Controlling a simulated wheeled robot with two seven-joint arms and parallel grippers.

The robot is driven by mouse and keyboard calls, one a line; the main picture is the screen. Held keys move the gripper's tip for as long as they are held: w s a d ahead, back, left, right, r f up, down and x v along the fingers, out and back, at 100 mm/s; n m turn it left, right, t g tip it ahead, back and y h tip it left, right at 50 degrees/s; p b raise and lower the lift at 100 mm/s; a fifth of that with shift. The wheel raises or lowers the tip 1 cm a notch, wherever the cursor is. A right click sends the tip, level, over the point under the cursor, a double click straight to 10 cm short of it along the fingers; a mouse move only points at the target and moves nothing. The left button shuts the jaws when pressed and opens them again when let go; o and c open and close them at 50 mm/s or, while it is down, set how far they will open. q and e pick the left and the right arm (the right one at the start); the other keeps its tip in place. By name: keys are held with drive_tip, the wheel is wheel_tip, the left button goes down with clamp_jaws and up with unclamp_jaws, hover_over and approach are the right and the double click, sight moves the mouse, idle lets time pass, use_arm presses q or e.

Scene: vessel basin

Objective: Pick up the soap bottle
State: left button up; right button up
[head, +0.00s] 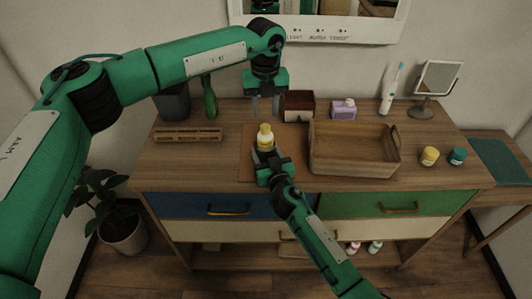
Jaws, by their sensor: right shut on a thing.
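A small yellow bottle (265,134) stands upright on a brown mat (247,165) at the front middle of the dresser top. My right gripper (267,158) comes in from the front and is shut on the yellow bottle's lower part, which its fingers partly hide. A squat purple bottle (343,110) stands at the back, right of centre. I cannot tell for certain which of the two is the soap bottle. My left gripper (265,107) points down behind the yellow bottle, with its fingers apart and nothing between them.
A wooden tray (355,165) sits right of the mat, close to my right gripper. A dark red box (298,105) stands beside my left gripper. A green bottle (209,98), slatted wooden rack (188,135), toothbrush (389,92), small mirror (438,78) and two jars (429,156) are around.

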sight(265, 126)
use_arm(q)
drive_tip(key=o, duration=0.7)
drive_tip(key=shift+n, duration=0.3)
drive_tip(key=n, duration=0.3)
drive_tip(key=r+n, duration=0.1)
drive_tip(key=n, duration=0.2)
drive_tip(key=shift+s, duration=0.15)
drive_tip(key=n, duration=0.3)
drive_tip(key=r+n, duration=0.1)
drive_tip(key=n, duration=0.2)
drive_tip(key=shift+a+r+n, duration=0.1)
drive_tip(key=shift+a+n, duration=0.05)
drive_tip(key=shift+n, duration=0.15)
wheel_tip(265, 126, down, 6)
drive_tip(key=shift+f, duration=3)
